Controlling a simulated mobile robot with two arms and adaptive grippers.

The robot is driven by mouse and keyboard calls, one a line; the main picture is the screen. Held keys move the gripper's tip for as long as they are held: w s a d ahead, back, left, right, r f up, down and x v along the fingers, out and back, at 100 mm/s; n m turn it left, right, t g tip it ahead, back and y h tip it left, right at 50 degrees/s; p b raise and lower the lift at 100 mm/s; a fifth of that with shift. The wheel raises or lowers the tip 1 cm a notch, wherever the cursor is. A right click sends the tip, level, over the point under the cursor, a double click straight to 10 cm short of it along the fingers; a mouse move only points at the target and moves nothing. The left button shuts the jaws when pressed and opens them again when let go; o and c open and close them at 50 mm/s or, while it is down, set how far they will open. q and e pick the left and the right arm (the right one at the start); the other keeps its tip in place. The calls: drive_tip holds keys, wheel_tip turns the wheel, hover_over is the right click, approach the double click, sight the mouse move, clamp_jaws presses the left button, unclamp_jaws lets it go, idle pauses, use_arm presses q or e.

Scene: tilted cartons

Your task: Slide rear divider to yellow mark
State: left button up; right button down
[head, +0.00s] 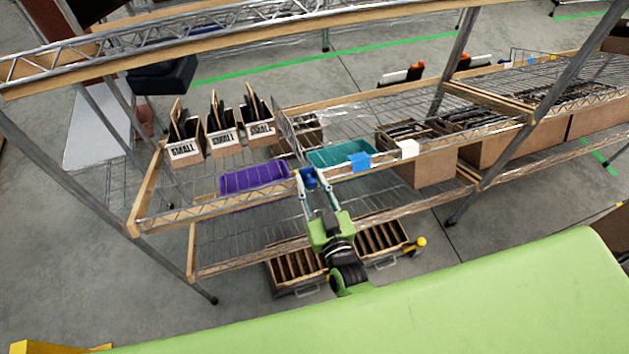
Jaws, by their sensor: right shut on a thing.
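My right gripper (311,178) reaches up to the front edge of the upper wire shelf, and its fingers are shut on a small blue piece (309,179). An upright wire divider (287,128) stands on that shelf just behind, between the small-parts cartons and a brown carton. The blue piece lines up with the divider's front end, but I cannot tell whether they are joined. I cannot make out a yellow mark on this shelf edge. My left gripper is not in view.
A purple bin (254,177) sits left of the gripper and a teal bin (340,154) right. Tilted cartons marked SMALL (186,151) stand behind left. A blue tag (359,160) and white tag (408,149) are on the front edge. Slotted boxes (297,270) lie below.

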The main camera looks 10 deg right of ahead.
drive_tip(key=c, duration=1.8)
unclamp_jaws()
drive_tip(key=shift+o, duration=0.2)
drive_tip(key=shift+s+f, duration=0.1)
drive_tip(key=shift+s, duration=0.3)
drive_tip(key=s, duration=1.1)
drive_tip(key=shift+d, duration=0.45)
drive_tip(key=shift+s, duration=0.1)
